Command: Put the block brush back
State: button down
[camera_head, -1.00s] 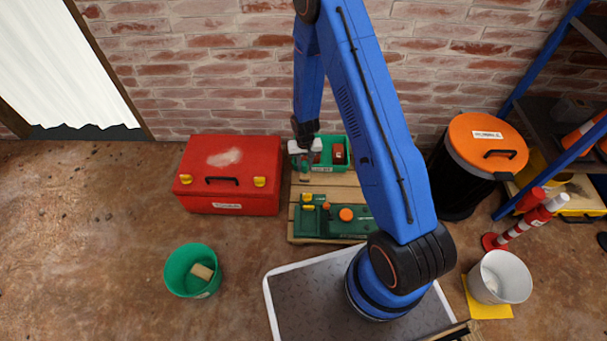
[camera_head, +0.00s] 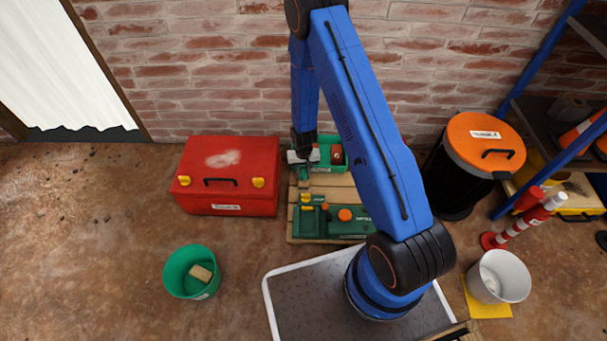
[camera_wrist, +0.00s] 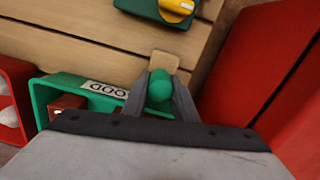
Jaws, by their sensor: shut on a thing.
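My gripper (camera_wrist: 159,92) is shut on the green handle (camera_wrist: 160,86) of what looks like the block brush, which also shows in the head view (camera_head: 303,173). A tan block-like part (camera_wrist: 163,63) shows just beyond the fingertips, over the wooden pallet (camera_wrist: 85,45). I cannot tell whether it touches the slats. The gripper is near the pallet's back left, beside a labelled green bin (camera_wrist: 42,97) holding brownish-red blocks (camera_head: 337,154). The brush's underside is hidden.
A red toolbox (camera_head: 230,180) stands close left of the pallet. A green machine (camera_head: 325,222) with yellow and orange knobs sits on the pallet's front. A green bucket (camera_head: 175,270) holds a tan block. An orange-lidded bin (camera_head: 486,140) stands right.

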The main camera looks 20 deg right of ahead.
jog(key=c, duration=1.4)
grip_release()
jog(key=shift+c, duration=0.2)
notch_tip(320, 180, up, 30)
jog(key=s+d+t, duration=0.1)
jog(key=d, duration=0.1)
jog(key=s+d+r+t, duration=0.1)
jog(key=s+r, duration=0.3)
jog(key=r, duration=0.4)
jog(key=s+d+r, duration=0.1)
jog(key=s+r, duration=0.2)
jog(key=r, duration=0.4)
jog(key=s+d+r+n+t, duration=0.1)
jog(key=s+r, duration=0.7)
jog(key=s, duration=0.4)
jog(key=s+d+r+t, duration=0.1)
jog(key=s+d+r, duration=0.1)
jog(key=s+r, duration=0.5)
jog(key=s, duration=0.6)
jog(key=shift+s+r+n+t, duration=0.3)
jog(key=shift+r+n+t, duration=0.05)
jog(key=shift+n+t, duration=0.05)
